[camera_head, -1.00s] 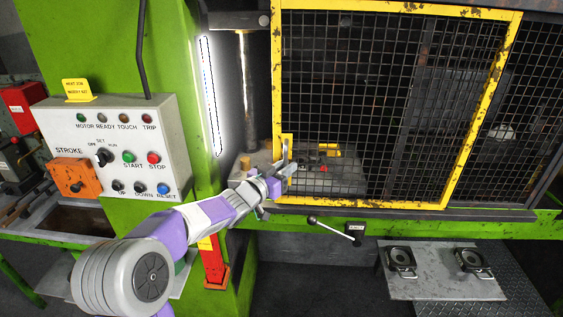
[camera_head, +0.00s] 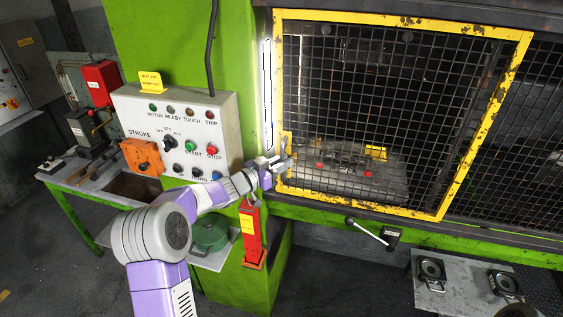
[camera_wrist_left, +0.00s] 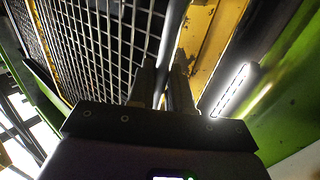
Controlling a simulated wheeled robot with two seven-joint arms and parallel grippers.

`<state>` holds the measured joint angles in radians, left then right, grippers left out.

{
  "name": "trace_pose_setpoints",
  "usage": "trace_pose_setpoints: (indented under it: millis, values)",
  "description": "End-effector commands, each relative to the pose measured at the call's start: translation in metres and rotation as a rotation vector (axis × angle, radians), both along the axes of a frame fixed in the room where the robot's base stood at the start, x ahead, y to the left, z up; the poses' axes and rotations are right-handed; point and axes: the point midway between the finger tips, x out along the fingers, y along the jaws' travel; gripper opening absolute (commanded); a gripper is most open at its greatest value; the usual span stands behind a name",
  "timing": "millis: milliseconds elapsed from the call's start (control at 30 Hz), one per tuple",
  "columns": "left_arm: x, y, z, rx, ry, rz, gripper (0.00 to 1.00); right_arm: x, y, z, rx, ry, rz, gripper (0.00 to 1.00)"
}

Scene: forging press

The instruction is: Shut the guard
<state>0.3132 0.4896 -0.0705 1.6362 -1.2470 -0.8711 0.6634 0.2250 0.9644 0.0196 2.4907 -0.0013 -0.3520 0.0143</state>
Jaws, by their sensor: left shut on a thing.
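The guard (camera_head: 484,125) is a black mesh panel in a worn yellow frame on the front of the press. Its left edge stands close beside the lit strip on the green column, with at most a narrow gap showing. My left gripper (camera_head: 281,163) is at the handle on the guard's left edge, low down, and is shut on it. In the left wrist view the fingers (camera_wrist_left: 164,88) close around a bar beside the yellow frame (camera_wrist_left: 214,45) and mesh. The exact grip is dark there. My right gripper is not in view.
A control box (camera_head: 180,130) with buttons sits on the green column, close above my left arm. A lever (camera_head: 370,231) sticks out below the guard. A tray (camera_head: 440,300) with dies is at lower right.

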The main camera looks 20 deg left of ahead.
Motion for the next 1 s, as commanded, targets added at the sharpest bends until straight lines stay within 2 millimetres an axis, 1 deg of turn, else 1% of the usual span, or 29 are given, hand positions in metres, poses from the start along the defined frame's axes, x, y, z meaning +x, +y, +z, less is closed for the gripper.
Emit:
trace_pose_setpoints:
  millis: [100,133,200,233,467,567,667,900,1000]
  values:
    - [0.000,0.002,0.001,-0.001,-0.003,0.004,0.00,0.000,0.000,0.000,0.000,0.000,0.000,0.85]
    - [0.000,0.002,0.001,-0.002,-0.004,0.004,0.23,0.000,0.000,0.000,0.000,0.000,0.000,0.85]
    - [0.000,0.002,0.001,-0.001,-0.003,0.004,0.33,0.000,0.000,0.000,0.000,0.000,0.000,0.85]
    - [0.000,0.002,0.001,-0.001,-0.003,0.004,0.35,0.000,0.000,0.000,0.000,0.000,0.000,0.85]
    - [0.000,0.001,0.001,0.000,-0.002,0.003,0.35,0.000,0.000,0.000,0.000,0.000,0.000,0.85]
    - [-0.004,0.004,0.001,0.000,-0.002,0.004,0.35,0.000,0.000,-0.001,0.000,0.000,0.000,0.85]
    - [-0.015,0.010,0.000,0.001,-0.003,0.006,0.35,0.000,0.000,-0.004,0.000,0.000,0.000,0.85]
    - [-0.051,0.028,0.000,0.000,-0.003,0.006,0.35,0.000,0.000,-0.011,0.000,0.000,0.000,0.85]
    - [-0.061,0.033,0.000,0.000,-0.002,0.005,0.35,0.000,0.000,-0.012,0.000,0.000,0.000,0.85]
